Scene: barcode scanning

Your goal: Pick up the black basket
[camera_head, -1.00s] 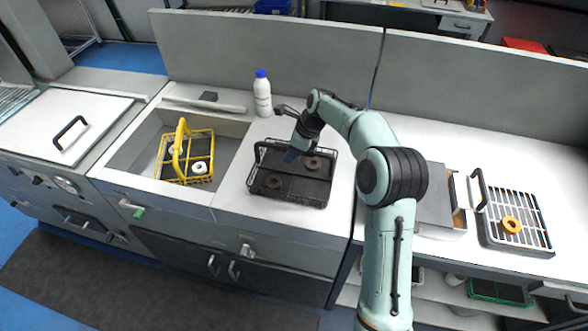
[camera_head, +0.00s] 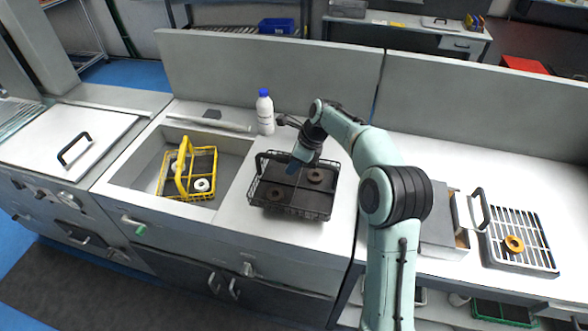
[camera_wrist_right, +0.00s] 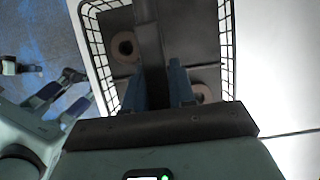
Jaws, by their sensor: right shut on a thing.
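The black basket (camera_head: 285,208) is upright over the counter, right of the sink; I cannot tell whether it touches the surface. It is a wire basket holding round, ring-like parts on dark plates. My right gripper (camera_head: 294,166) is shut on its handle, above the middle of the basket. In the right wrist view the dark handle (camera_wrist_right: 148,35) runs between the two blue fingers of my right gripper (camera_wrist_right: 160,88), and the wire side (camera_wrist_right: 226,45) shows beyond. The fingers hide part of the contents. My left gripper is not in the head view.
A yellow basket (camera_head: 208,165) with round parts sits in the sink (camera_head: 232,150) on the left. A white bottle with a blue cap (camera_head: 265,112) stands behind the black basket. A grey rack (camera_head: 540,250) with an orange ring (camera_head: 514,244) lies far right. Counter is free in front.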

